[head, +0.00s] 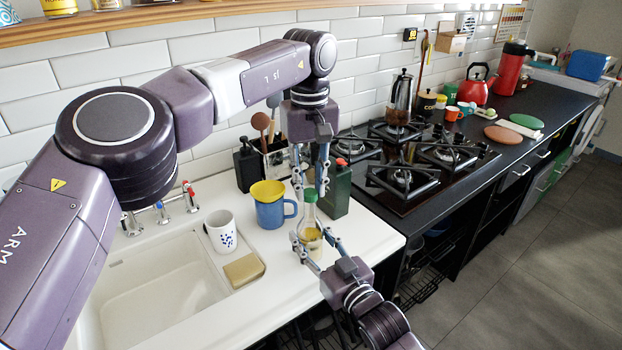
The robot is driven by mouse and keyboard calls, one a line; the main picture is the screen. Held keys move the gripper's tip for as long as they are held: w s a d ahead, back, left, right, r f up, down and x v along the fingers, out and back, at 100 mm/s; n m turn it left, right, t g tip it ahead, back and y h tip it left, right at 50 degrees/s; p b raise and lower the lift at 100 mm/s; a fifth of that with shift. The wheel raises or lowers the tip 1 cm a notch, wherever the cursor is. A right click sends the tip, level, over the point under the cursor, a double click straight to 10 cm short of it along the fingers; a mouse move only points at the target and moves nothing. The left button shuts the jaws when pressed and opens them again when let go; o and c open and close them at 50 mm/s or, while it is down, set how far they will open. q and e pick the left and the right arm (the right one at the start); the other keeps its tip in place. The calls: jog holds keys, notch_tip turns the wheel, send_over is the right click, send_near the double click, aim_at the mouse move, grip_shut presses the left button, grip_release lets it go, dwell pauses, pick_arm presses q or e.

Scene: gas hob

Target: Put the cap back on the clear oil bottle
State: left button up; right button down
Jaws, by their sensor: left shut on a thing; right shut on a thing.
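The clear oil bottle (310,233) stands upright on the white counter near its front edge, with yellowish oil low inside. My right gripper (314,243) is shut on the bottle's body from the front right. My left gripper (310,190) points down from above, its fingers either side of the bottle's top. It is shut on a small green cap (310,195) there. The cap is in line with the bottle's neck. I cannot tell whether it is seated on the neck or just above it.
A dark green bottle (337,189) with a red top stands close behind. A blue mug (271,211) with yellow inside is to the left, then a white cup (221,232) by the sink (150,290). The gas hob (410,165) is to the right.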

pick_arm(q)
jog(key=shift+f, duration=0.6)
dwell(0.5)
jog(key=m, duration=0.5)
jog(key=shift+d+m, duration=0.15)
jog(key=shift+m, duration=0.15)
jog(key=m, duration=0.4)
jog(key=shift+s+d, duration=0.15)
jog(key=shift+d, duration=0.05)
jog(key=o, duration=0.6)
jog(key=shift+o, duration=0.5)
jog(key=shift+a, duration=0.1)
